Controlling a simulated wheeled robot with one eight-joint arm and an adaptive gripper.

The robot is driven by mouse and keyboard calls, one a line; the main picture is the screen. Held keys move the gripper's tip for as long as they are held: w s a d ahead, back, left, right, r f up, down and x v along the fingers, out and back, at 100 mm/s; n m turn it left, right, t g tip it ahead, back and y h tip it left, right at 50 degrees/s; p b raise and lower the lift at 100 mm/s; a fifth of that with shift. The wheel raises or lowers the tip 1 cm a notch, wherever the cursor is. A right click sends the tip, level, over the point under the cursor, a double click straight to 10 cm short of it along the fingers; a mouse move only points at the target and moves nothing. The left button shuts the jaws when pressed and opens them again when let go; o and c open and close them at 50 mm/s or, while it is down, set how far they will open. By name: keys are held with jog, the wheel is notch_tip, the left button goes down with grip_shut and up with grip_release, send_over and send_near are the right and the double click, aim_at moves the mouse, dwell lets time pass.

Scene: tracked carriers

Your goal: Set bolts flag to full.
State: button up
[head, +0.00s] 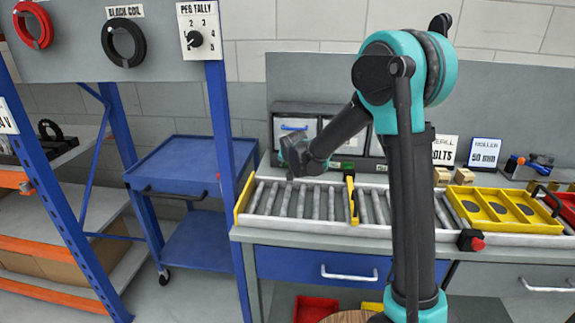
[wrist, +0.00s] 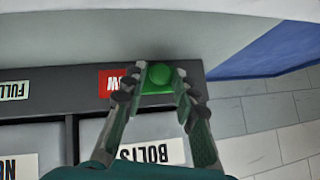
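The bolts flag is a green slider with a round knob (wrist: 159,74). In the wrist view it sits on the dark rail above the bin front marked BOLTS (wrist: 155,152), at the end beside the red LOW label (wrist: 108,84). The FULL label (wrist: 13,91) is at the left edge, well away from the knob. My gripper (wrist: 160,82) has one finger on each side of the green knob and appears shut on it. In the head view my gripper (head: 292,155) is at the left end of the bin row and hides this flag.
Below the bins runs a roller conveyor (head: 300,200) with a yellow stop (head: 350,190). A yellow tray (head: 500,208) and a red-topped button (head: 471,241) are to the right. A blue cart (head: 180,165) and a blue rack post (head: 222,130) stand left.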

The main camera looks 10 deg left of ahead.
grip_shut()
jog(key=shift+s+d, duration=0.1)
jog(key=shift+d, duration=2.7)
jog(key=shift+o, duration=2)
grip_release()
jog(key=shift+d, duration=0.1)
jog(key=shift+o, duration=0.3)
